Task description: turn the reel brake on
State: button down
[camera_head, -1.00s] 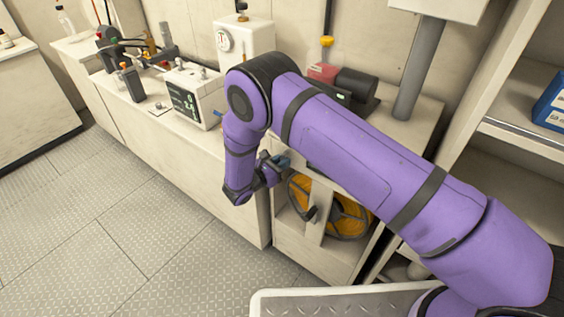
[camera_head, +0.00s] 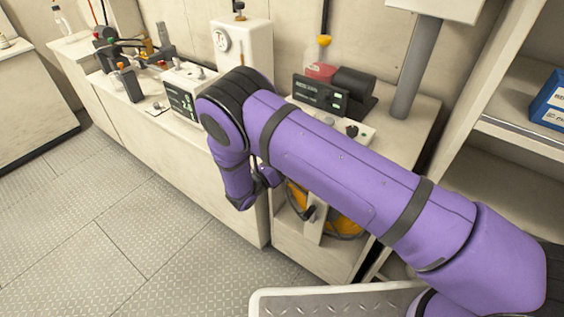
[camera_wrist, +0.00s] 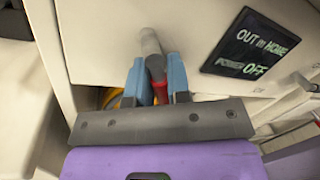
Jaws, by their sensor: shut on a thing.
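In the wrist view, a grey lever (camera_wrist: 151,45) with a rounded end sticks out of the pale cabinet front. My gripper (camera_wrist: 157,77) has its two blue fingers closed on either side of this lever. Whether the lever is the reel brake is not labelled in view. The orange reel (camera_head: 345,223) sits in the open cabinet bay in the head view, partly covered by my arm. My gripper (camera_head: 268,175) is mostly hidden behind my purple forearm there.
A black display (camera_wrist: 250,43) on the cabinet reads "OUT in HOME" and "POWER OFF". A black crank handle (camera_head: 308,213) stands out in front of the reel. A counter with instruments (camera_head: 185,100) runs left, and a shelf with a blue box (camera_head: 550,100) stands right. The floor at left is clear.

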jog(key=n, duration=0.2)
jog(key=n+t, duration=0.1)
jog(key=n, duration=0.2)
jog(key=r+n, duration=0.1)
jog(key=n, duration=0.1)
jog(key=shift+s+d+n+t+y, duration=0.3)
jog(key=shift+s+d+t, duration=0.1)
jog(key=n, duration=0.3)
jog(key=r+n+t+y, duration=0.1)
jog(key=n, duration=0.2)
jog(key=shift+d+r, duration=0.15)
jog(key=shift+n, duration=0.3)
jog(key=c, duration=1.1)
grip_release()
jog(key=shift+s, duration=0.15)
jog(key=v, duration=1)
jog(key=shift+s, duration=0.25)
jog(key=shift+a, duration=0.2)
